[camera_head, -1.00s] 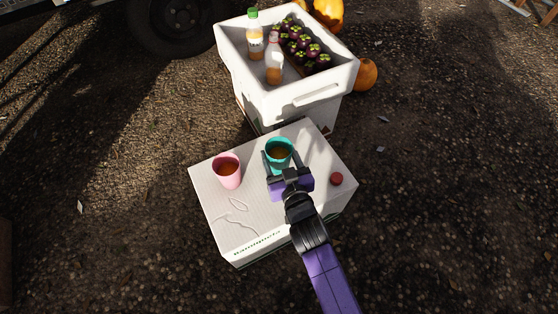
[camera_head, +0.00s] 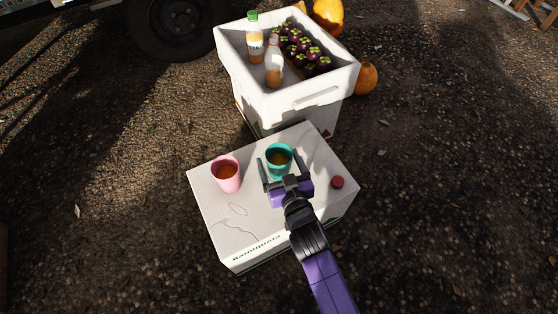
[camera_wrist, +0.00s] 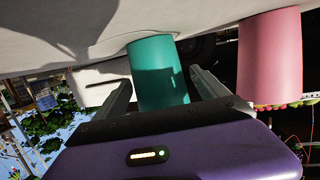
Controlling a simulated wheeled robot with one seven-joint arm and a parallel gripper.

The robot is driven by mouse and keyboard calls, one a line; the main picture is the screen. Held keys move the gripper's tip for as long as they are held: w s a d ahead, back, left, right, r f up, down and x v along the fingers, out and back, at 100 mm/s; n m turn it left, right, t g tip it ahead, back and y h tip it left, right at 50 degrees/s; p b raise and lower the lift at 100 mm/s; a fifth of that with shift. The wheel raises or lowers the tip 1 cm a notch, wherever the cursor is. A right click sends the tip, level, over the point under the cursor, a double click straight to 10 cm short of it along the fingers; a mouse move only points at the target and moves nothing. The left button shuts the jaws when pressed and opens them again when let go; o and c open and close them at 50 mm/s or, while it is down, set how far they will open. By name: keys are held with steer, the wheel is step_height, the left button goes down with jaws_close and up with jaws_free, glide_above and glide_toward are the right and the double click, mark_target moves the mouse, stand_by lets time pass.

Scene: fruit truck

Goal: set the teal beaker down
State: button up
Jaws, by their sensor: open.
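The teal beaker (camera_head: 279,158) stands upright on the white box (camera_head: 215,215), with brown liquid inside. In the wrist view the teal beaker (camera_wrist: 158,72) rests with its base against the box's pale top, between my two fingers. My gripper (camera_head: 277,169) is open around the beaker, with a gap visible beside the fingers. The gripper also shows in the wrist view (camera_wrist: 160,92).
A pink cup (camera_head: 227,175) with brown liquid stands left of the teal beaker. Behind is a white crate (camera_head: 310,97) holding bottles and mangosteens. The box's front left is clear.

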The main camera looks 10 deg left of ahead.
steer(key=shift+r, duration=0.25)
steer(key=p+v, duration=0.4)
steer(key=v, duration=0.6)
steer(key=shift+s+d, duration=0.1)
steer(key=shift+s, duration=0.15)
steer(key=shift+s+d+r, duration=0.15)
steer(key=shift+s+d, duration=0.15)
steer(key=shift+s, duration=0.35)
steer(key=shift+s+d, duration=0.1)
steer(key=shift+s, duration=0.05)
steer(key=s+d+r+m+h, duration=0.3)
steer(key=s+d+r, duration=0.1)
steer(key=s+d, duration=1.05)
steer(key=s+d+r+m+h, duration=0.1)
steer(key=s+d+r+h, duration=0.2)
steer(key=s+r, duration=0.9)
steer(key=shift+s+d+r+m, duration=0.35)
steer(key=shift+d+r, duration=0.25)
steer(key=shift+d, duration=0.55)
